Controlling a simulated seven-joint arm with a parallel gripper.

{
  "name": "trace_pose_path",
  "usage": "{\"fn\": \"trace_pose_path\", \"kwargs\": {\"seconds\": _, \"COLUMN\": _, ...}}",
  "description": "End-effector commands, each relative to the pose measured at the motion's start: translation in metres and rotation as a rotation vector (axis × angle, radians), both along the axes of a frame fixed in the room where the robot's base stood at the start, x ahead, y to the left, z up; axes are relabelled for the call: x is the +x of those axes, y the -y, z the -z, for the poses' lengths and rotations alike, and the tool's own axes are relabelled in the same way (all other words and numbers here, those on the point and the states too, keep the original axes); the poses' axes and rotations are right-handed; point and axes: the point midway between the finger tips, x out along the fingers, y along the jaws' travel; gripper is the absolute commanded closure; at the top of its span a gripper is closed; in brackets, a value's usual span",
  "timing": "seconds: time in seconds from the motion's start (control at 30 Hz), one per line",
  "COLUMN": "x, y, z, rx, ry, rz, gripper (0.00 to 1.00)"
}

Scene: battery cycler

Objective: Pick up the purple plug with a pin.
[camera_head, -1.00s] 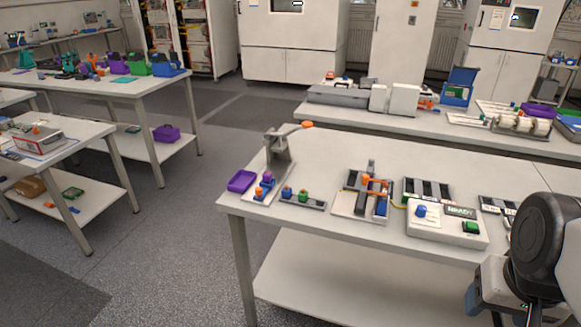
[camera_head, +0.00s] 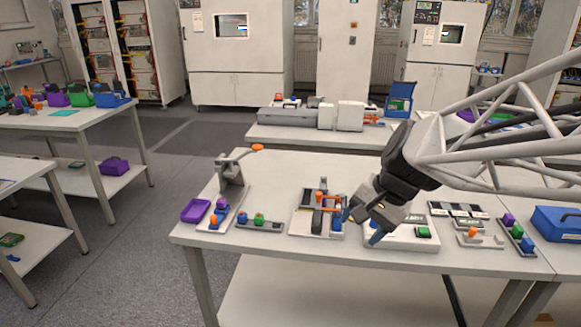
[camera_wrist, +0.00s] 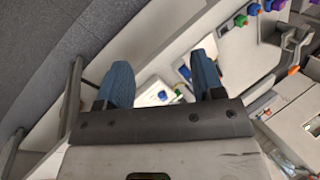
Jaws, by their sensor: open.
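Two small purple pieces could be the purple plug: one stands in a narrow rack (camera_head: 527,250) at the right of the table, this purple piece (camera_head: 507,219) being beside a green and a blue one. The other purple piece (camera_head: 220,205) is on the base of the lever press at the left. I cannot make out a pin on either. My gripper (camera_head: 362,226) is over the middle of the table, between them, pointing down. The wrist view shows its two blue fingers (camera_wrist: 162,80) spread apart with nothing held.
The lever press (camera_head: 232,175) with an orange knob stands at the left, beside a purple tray (camera_head: 195,211). A fixture with orange parts (camera_head: 318,210) is just left of my gripper. A blue box (camera_head: 560,226) is at the right. Bare tabletop lies along the front edge.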

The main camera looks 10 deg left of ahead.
Motion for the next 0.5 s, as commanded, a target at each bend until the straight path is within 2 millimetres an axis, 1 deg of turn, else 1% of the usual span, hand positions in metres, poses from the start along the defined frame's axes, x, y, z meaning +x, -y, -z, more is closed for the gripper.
{"fn": "trace_pose_path", "kwargs": {"seconds": 0.03, "x": 0.011, "y": -0.01, "z": 0.002, "rx": 0.025, "ry": -0.021, "rz": 0.018, "gripper": 0.38}}
{"fn": "trace_pose_path", "kwargs": {"seconds": 0.1, "x": 0.026, "y": -0.024, "z": 0.004, "rx": 0.063, "ry": -0.049, "rz": 0.048, "gripper": 0.38}}
{"fn": "trace_pose_path", "kwargs": {"seconds": 0.37, "x": 0.082, "y": -0.078, "z": 0.014, "rx": 0.201, "ry": -0.164, "rz": 0.167, "gripper": 0.38}}
{"fn": "trace_pose_path", "kwargs": {"seconds": 0.5, "x": 0.11, "y": -0.108, "z": 0.022, "rx": 0.269, "ry": -0.232, "rz": 0.23, "gripper": 0.38}}
